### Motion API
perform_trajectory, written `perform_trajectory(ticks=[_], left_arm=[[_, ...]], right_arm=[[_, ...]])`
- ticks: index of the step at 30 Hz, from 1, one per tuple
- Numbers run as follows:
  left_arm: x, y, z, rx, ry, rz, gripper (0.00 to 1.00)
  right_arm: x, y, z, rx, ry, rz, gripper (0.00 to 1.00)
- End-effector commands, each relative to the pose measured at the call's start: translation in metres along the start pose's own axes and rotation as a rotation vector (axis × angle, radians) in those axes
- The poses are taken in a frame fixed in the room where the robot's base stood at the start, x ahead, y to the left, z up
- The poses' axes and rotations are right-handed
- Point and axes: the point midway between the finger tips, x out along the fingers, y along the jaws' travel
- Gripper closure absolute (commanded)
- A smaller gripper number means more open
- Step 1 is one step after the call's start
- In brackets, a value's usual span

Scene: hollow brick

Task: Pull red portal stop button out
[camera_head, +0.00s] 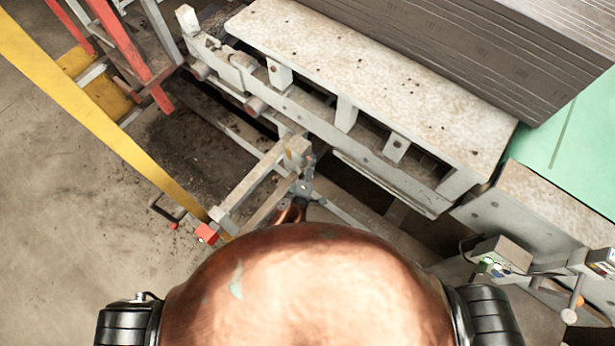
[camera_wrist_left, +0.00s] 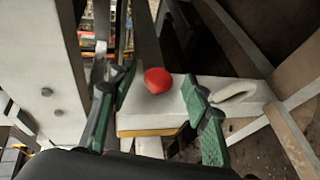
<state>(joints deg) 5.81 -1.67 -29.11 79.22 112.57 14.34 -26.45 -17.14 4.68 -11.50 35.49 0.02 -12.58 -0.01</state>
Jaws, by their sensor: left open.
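The red stop button (camera_wrist_left: 157,80) is a round red knob on a pale box (camera_wrist_left: 150,118) with a yellow lower edge, in the left wrist view. My left gripper (camera_wrist_left: 158,76) is open, with one green-padded finger on each side of the button. In the head view my left gripper (camera_head: 305,178) is small, beside the end of a grey beam; I cannot make out the button there. My right gripper is not in view.
A long pale machine frame (camera_head: 370,80) carries stacked grey boards (camera_head: 480,40). A yellow rail (camera_head: 100,115) and red posts (camera_head: 135,55) stand at the left. A red block (camera_head: 206,233) sits at a beam's low end. Grey posts crowd the gripper. Open floor lies left.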

Motion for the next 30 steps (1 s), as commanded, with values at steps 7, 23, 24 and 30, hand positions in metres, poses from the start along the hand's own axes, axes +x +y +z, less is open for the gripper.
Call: perform_trajectory(ticks=[7,23,24,30], left_arm=[[-0.055,-0.002,0.0,0.001,-0.001,-0.002,0.56],[-0.097,0.0,0.001,0.0,-0.001,-0.001,0.56],[-0.097,0.0,0.001,0.0,-0.001,-0.001,0.56],[-0.097,0.0,0.001,0.0,-0.001,-0.001,0.56]], right_arm=[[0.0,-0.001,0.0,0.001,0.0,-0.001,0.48],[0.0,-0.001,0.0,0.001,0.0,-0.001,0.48],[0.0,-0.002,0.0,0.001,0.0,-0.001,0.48],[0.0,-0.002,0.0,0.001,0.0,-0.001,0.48]])
